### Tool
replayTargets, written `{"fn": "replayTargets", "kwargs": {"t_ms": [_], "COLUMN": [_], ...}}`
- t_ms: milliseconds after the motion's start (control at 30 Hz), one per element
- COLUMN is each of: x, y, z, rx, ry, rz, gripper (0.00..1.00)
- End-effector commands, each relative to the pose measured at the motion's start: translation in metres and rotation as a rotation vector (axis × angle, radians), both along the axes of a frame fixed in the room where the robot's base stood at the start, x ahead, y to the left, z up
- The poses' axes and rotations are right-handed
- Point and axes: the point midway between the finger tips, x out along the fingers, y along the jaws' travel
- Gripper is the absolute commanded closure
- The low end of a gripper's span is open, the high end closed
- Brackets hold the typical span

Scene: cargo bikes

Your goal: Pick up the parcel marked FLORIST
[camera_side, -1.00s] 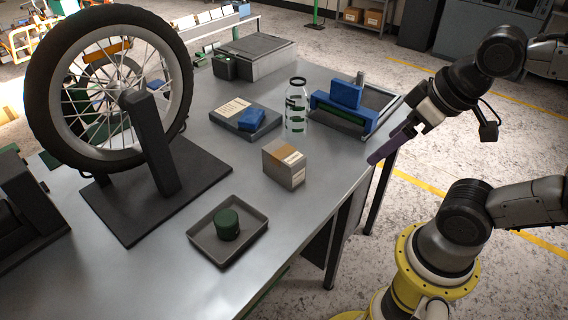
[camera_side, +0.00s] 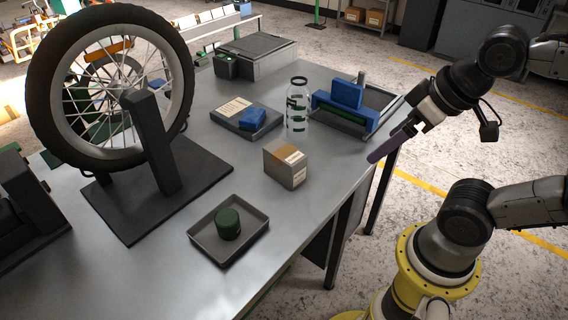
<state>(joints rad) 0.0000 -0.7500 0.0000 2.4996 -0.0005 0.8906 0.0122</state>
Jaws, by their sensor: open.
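A small cardboard parcel (camera_side: 285,165) with white labels sits on the grey metal table, near its right front edge. The writing on its labels is too small to read, so I cannot tell whether it says FLORIST. My gripper (camera_side: 384,154), with purple fingers, hangs past the table's right edge, to the right of the parcel and apart from it. It is open, and nothing shows in it.
A clear bottle (camera_side: 297,110) stands behind the parcel, with a blue clamp fixture (camera_side: 345,105) to its right. A grey tray (camera_side: 255,239) with a green cylinder (camera_side: 228,224) lies front left. A wheel on a stand (camera_side: 150,150) fills the left. Bare tabletop surrounds the parcel.

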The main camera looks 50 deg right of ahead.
Motion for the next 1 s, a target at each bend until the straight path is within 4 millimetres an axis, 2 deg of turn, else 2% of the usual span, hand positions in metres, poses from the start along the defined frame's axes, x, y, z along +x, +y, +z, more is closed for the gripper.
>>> {"fn": "replayTargets", "kwargs": {"t_ms": [67, 167, 267, 400, 500, 600, 700, 867, 1000], "x": [0.014, 0.046, 0.094, 0.160, 0.193, 0.209, 0.212, 0.214, 0.223], "y": [-0.001, -0.003, -0.004, -0.004, -0.003, -0.002, -0.001, -0.001, -0.002], "z": [0.014, 0.028, 0.032, 0.011, -0.017, -0.044, -0.064, -0.083, -0.106], "rx": [0.005, 0.011, 0.015, 0.017, 0.013, 0.006, 0.002, -0.001, -0.001], "ry": [-0.056, -0.096, -0.100, -0.062, -0.014, 0.042, 0.089, 0.114, 0.116], "rz": [-0.019, -0.046, -0.070, -0.090, -0.093, -0.089, -0.086, -0.084, -0.084], "gripper": [0.00, 0.00, 0.00, 0.00, 0.00, 0.00, 0.00, 0.00, 0.00]}}
